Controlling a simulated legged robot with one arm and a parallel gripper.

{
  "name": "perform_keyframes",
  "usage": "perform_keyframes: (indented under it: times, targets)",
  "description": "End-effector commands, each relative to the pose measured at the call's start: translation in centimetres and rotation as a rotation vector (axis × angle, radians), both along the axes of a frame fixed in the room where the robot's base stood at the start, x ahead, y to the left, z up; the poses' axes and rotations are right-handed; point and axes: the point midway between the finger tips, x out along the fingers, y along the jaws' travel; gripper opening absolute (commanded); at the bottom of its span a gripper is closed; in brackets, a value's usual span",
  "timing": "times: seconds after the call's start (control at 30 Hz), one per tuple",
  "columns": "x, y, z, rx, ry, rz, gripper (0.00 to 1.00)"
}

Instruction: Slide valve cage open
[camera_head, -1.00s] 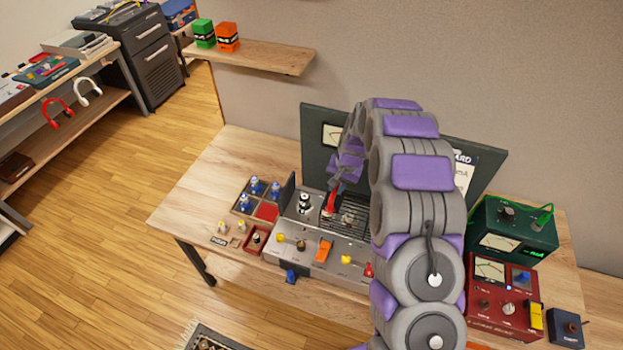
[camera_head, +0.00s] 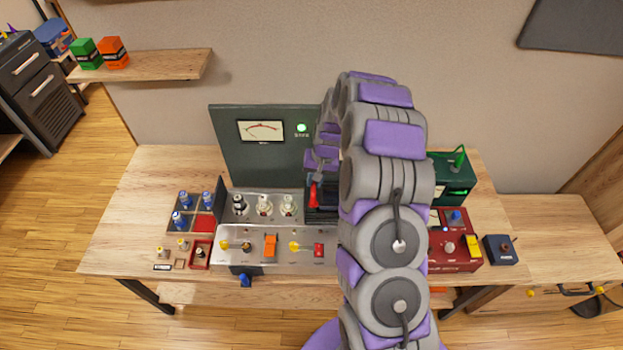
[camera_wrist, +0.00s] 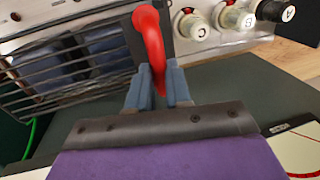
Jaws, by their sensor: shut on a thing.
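The amp (camera_head: 275,243) sits on the wooden table, its front panel carrying coloured switches. The barred valve cage (camera_head: 325,213) is at the right of the amp top, largely hidden behind my arm. In the wrist view the cage (camera_wrist: 60,62) lies at the left, over dark blue blocks. My gripper (camera_wrist: 160,88) is shut on the cage's red handle (camera_wrist: 148,35); the handle (camera_head: 313,197) also shows in the head view. Three valves, such as the middle valve (camera_head: 264,205), stand uncovered left of the cage; they also show in the wrist view (camera_wrist: 235,18).
A meter panel (camera_head: 262,160) with a lit green lamp (camera_head: 302,128) stands behind the amp. A tray (camera_head: 206,224) with blue-topped valves is at the left. Green (camera_head: 452,190) and red (camera_head: 462,250) boxes stand at the right.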

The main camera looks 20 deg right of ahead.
Motion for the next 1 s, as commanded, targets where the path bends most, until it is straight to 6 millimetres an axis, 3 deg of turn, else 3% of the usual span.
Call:
perform_keyframes:
  times: [0.1,0.13,0.4,0.77,1.0]
  targets:
    - [0.2,-0.1,0.2,-0.001,-0.007,-0.001,0.00]
    - [0.2,-0.1,0.2,-0.001,-0.007,-0.001,0.20]
    - [0.1,0.0,0.1,0.000,-0.004,-0.001,0.44]
    - [0.1,-0.2,0.9,0.000,-0.003,-0.002,0.44]
    - [-0.1,-1.0,5.4,0.000,-0.007,-0.001,0.44]
